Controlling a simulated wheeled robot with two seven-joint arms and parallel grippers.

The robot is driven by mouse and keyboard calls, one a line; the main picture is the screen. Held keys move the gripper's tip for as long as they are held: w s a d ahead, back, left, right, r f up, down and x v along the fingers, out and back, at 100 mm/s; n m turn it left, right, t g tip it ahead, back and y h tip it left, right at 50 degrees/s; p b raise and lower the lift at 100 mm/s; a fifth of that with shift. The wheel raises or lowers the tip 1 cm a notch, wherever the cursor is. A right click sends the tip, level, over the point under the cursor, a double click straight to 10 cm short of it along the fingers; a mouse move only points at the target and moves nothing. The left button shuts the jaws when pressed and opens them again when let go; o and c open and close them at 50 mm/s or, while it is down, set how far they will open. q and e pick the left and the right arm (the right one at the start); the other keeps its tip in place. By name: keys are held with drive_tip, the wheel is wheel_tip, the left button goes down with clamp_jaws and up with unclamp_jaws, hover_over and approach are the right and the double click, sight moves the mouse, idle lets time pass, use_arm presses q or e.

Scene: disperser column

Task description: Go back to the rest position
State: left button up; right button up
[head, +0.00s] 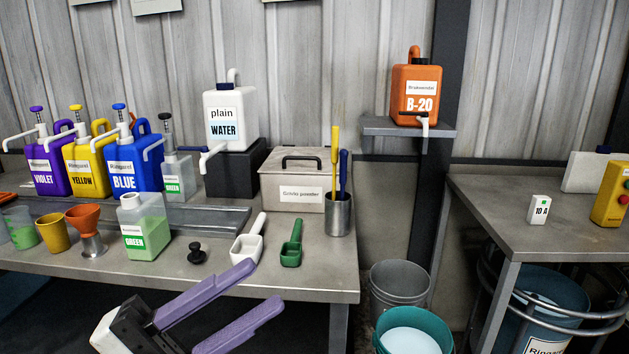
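My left gripper (266,284) shows at the lower left, with two long purple fingers on a black and white body. Its fingers are spread apart with nothing between them, so it is open and empty. The fingertips point up and to the right, over or just in front of the near edge of the grey bench (320,270). They are close below the white scoop (247,244) in the picture. My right gripper is not in view.
The bench holds a green bottle (144,226), a black stopper (197,253), a green scoop (291,245), a powder box (293,182) and coloured jugs. Buckets (399,285) stand on the floor between the bench and the right table (520,210). The orange B-20 jug (415,88) sits on a shelf.

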use_arm(q)
drive_tip(key=w+a+f+n+t+y, duration=0.25)
drive_tip(key=f+n+y, duration=0.25)
drive_tip(key=f+n, duration=0.25)
drive_tip(key=w+a+f+n+t+y, duration=0.1)
drive_tip(key=a+f+n+t+y, duration=0.2)
drive_tip(key=f+n+y, duration=0.5)
drive_tip(key=w+a+f+n+t+y, duration=0.1)
drive_tip(key=a+f+n+t+y, duration=0.2)
drive_tip(key=f+n, duration=0.45)
drive_tip(key=s+f+n+g+y, duration=0.1)
drive_tip(key=s+f+g, duration=0.3)
drive_tip(key=s+f, duration=0.4)
drive_tip(key=s+f+n+g+y, duration=0.2)
drive_tip(key=s+f, duration=0.7)
drive_tip(key=f, duration=0.7)
drive_tip(key=shift+d+n+g, duration=0.3)
drive_tip(key=shift+n+g, duration=0.3)
drive_tip(key=shift+g, duration=0.55)
